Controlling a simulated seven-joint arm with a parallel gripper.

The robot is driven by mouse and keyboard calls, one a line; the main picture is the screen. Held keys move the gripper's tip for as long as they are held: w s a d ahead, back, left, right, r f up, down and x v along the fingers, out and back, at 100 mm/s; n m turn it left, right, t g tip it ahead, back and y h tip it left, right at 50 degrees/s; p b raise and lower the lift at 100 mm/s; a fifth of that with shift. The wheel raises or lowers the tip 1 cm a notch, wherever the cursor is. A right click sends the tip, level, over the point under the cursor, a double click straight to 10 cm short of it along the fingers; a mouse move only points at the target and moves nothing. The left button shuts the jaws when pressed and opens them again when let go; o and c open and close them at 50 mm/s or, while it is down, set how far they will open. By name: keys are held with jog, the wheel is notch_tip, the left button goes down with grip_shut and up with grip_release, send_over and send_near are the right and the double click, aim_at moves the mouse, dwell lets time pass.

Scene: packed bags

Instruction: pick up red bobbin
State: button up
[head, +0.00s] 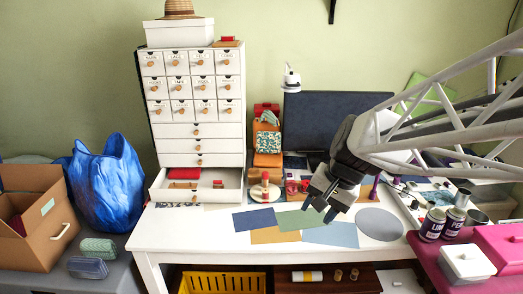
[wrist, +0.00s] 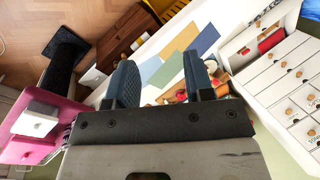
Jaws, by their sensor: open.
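Small red spool-like things (head: 291,187) stand on the white table, just left of my gripper in the head view. I cannot tell for certain which is the red bobbin. In the wrist view a small red piece (wrist: 181,97) shows between my fingers, close to the right finger and partly hidden by the gripper body. My gripper (head: 320,208) is open and empty, pointing down above the table over the coloured sheets. Its two dark fingers also show in the wrist view (wrist: 158,65), wide apart.
Flat coloured sheets (head: 265,220) and a grey disc (head: 379,224) lie on the table. A wooden-ended spool (head: 265,190) stands before the drawer cabinet (head: 217,130), whose bottom drawer (head: 168,195) is open. A dark monitor (head: 325,118) stands behind. Tins (head: 433,225) stand at right.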

jog(key=w+a+f+m+y, duration=0.2)
jog(key=w+f+m, duration=0.15)
jog(key=w, duration=0.55)
jog(key=w+a+f+m+y, duration=0.15)
jog(key=w+f, duration=0.25)
jog(key=w, duration=0.5)
jog(key=w+a+f+m+y, duration=0.2)
jog(key=w+f+m, duration=0.2)
jog(key=w, duration=0.4)
jog(key=m+t+y, duration=0.3)
jog(key=m+t, duration=0.2)
jog(key=m, duration=0.4)
send_near(265, 194)
jog(key=w, duration=0.1)
jog(key=a+f, duration=0.1)
jog(key=w, duration=0.1)
jog(key=shift+w+a+f, duration=0.25)
jog(key=shift+w+f, duration=0.1)
jog(key=shift+w+a+f+g, duration=0.15)
jog(key=shift+w+a+f, duration=0.1)
jog(key=shift+a, duration=0.3)
jog(key=shift+w+a+f+g, duration=0.15)
jog(key=shift+w+a+f, duration=0.1)
jog(key=shift+a, duration=0.3)
